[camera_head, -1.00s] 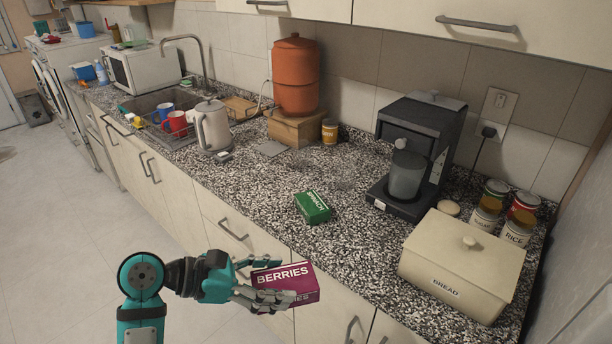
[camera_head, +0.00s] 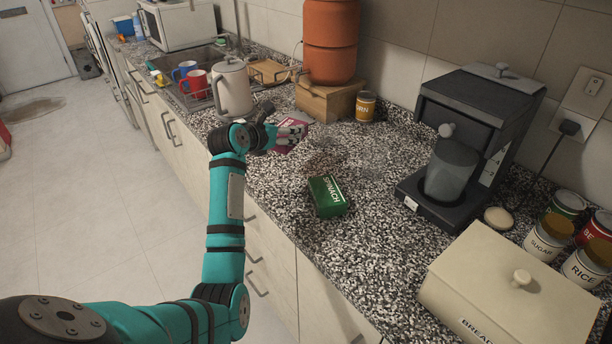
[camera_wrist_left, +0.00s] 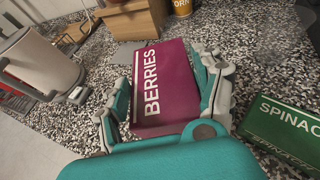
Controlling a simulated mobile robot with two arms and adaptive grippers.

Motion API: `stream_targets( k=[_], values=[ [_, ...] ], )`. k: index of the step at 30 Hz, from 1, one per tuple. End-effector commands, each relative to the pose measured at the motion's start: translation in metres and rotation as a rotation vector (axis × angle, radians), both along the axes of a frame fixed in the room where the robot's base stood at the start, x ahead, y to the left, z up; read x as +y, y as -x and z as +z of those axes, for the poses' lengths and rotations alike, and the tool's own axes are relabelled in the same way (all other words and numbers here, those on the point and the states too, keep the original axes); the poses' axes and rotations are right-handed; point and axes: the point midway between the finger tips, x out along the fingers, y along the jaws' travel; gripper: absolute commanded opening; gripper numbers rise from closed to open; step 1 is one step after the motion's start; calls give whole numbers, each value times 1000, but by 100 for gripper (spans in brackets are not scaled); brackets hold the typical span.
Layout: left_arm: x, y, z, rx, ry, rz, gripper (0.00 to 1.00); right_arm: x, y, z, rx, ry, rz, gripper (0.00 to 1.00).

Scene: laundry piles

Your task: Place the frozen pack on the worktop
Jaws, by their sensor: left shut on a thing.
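The frozen pack in my left gripper is a magenta box marked BERRIES (camera_wrist_left: 163,88); in the head view only part of it (camera_head: 289,134) shows behind the fingers. My left gripper (camera_head: 283,138) is shut on it, with fingers along both sides in the left wrist view (camera_wrist_left: 168,98). The pack is over the speckled worktop (camera_head: 290,260), between the kettle and a green SPINACH box (camera_head: 327,196). I cannot tell whether it touches the surface. The SPINACH box lies on the worktop and also shows in the left wrist view (camera_wrist_left: 283,133). My right gripper is not in view.
A grey kettle (camera_head: 233,90) stands left of the pack. Behind are a wooden stand (camera_head: 327,102) under an orange container and a CORN can (camera_head: 366,106). A coffee machine (camera_head: 470,125) and a BREAD box (camera_head: 505,290) stand to the right. Worktop around the SPINACH box is clear.

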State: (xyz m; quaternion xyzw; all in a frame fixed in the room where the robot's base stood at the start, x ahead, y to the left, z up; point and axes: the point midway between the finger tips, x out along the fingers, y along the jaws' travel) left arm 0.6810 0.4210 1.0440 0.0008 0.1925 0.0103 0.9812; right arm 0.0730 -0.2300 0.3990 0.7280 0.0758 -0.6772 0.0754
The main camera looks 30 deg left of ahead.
Motion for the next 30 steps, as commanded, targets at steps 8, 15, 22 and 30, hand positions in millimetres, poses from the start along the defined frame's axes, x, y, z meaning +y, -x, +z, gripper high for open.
stream_targets(
  k=[8, 15, 22, 30],
  values=[
    [2, 0, -49, 5, -2, 8, 23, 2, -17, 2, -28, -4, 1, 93],
    [2, 0, -76, 7, -2, 6, 23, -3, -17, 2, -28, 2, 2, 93],
    [2, 0, -95, 2, -1, 6, 23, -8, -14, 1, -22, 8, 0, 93],
    [1, 0, -96, 2, 0, 5, 23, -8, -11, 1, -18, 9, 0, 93]
  ],
)
